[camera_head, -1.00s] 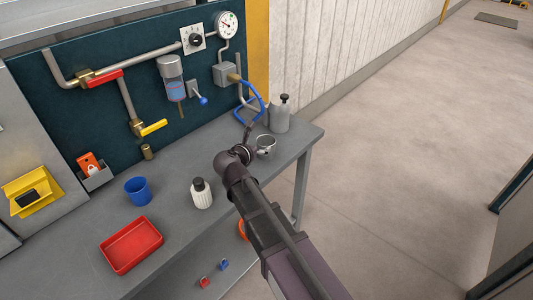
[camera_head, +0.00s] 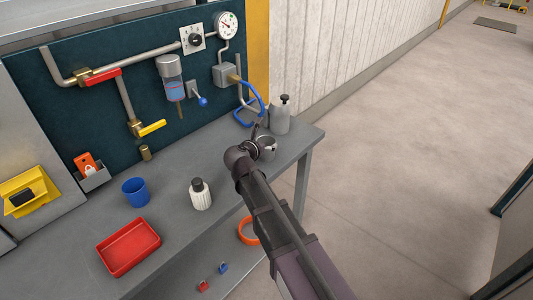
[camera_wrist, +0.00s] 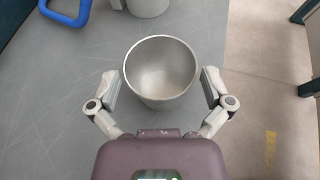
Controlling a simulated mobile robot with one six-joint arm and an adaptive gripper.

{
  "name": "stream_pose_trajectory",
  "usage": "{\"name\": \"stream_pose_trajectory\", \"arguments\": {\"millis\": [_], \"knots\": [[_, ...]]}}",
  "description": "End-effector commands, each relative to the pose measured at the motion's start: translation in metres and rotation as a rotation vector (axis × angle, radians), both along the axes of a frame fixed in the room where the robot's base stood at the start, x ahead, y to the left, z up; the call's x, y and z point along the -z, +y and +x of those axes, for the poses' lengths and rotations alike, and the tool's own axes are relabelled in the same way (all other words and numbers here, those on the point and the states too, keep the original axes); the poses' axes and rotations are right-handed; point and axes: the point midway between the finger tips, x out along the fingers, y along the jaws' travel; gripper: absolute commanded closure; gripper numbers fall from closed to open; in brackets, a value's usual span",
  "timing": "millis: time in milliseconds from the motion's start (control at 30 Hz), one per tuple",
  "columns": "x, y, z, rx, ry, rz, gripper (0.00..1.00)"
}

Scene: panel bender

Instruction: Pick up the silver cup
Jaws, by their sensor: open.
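The silver cup (camera_head: 269,146) stands upright on the grey bench near its right end, partly hidden by my arm in the head view. In the wrist view the silver cup (camera_wrist: 160,72) is seen from above, its round mouth open and its inside empty. My gripper (camera_wrist: 159,82) is open, with one finger on the left side of the cup and one on the right. A small gap shows between each finger and the cup wall. In the head view my gripper (camera_head: 257,135) is mostly hidden behind my wrist.
A grey bottle (camera_head: 280,116) stands just behind the cup, and a blue hose loop (camera_head: 250,108) is to its left. A white bottle (camera_head: 200,194), a blue cup (camera_head: 135,191) and a red tray (camera_head: 129,247) stand further left. The bench's right edge is close to the cup.

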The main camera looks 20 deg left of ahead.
Motion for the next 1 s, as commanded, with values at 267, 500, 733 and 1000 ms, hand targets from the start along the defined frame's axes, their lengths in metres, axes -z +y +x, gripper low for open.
{"name": "stream_pose_trajectory", "arguments": {"millis": [267,500,733,1000], "knots": [[0.008,-0.002,0.019,0.000,0.000,-0.001,0.00],[0.008,-0.002,0.018,0.000,0.000,-0.001,0.00],[0.008,-0.002,0.018,0.000,0.000,-0.001,0.00],[0.008,-0.002,0.018,-0.001,0.000,-0.001,0.56]]}}
